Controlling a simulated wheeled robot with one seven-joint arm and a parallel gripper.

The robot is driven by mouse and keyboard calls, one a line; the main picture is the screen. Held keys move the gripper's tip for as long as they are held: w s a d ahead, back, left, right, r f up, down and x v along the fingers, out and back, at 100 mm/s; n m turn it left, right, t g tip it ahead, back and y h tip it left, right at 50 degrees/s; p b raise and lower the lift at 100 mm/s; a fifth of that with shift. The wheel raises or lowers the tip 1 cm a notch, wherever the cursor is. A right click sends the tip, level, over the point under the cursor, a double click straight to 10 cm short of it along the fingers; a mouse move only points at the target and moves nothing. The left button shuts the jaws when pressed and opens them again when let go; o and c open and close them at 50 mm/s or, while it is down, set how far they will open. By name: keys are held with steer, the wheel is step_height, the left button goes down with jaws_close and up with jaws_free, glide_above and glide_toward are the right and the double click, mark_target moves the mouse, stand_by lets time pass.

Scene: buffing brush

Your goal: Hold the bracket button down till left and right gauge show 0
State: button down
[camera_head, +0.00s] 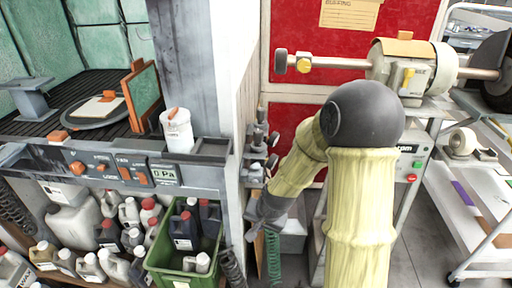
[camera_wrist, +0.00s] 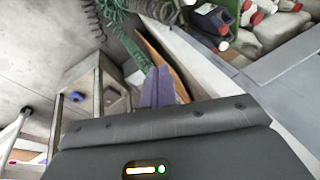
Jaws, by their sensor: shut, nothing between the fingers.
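A bracket with grey fittings and round knobs (camera_head: 260,140) is fixed to the edge of the white pillar, left of my arm, in the head view. It is too small to tell its button or any gauge dials apart, and no gauge reading is legible. My gripper (camera_head: 252,232) is below these fittings, beside the pillar and above a green coiled hose. In the wrist view my gripper's two fingers (camera_wrist: 158,86) are together and empty, pointing down toward the floor area. The bracket is not seen in the wrist view.
A grey cabinet with orange knobs and a display reading 0 Pa (camera_head: 165,174) is at the left. A green crate of bottles (camera_head: 160,262) stands below it. A buffing machine (camera_head: 410,68) is behind my arm. A brown board (camera_wrist: 170,65) stands close to the fingers.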

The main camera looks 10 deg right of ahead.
steer(key=w+r+m+t+y+p, duration=0.1)
steer(key=w+r+m+p, duration=0.4)
steer(key=w+r+p, duration=0.45)
step_height(320, 180, up, 12)
steer(key=f+m+t+p, duration=0.1)
steer(key=m+t+p, duration=0.3)
steer(key=m+p, duration=1)
glide_above(258, 167)
steer(key=p, duration=0.3)
steer(key=n, duration=0.2)
steer(key=shift+s+r+n+y, duration=0.1)
steer(key=shift+r+n+y, duration=0.15)
steer(key=shift+n+y, duration=0.05)
steer(key=shift+f, duration=0.1)
step_height(258, 167, down, 9)
steer(key=b, duration=0.6)
steer(key=shift+f+b, duration=0.25)
steer(key=shift+b, duration=0.2)
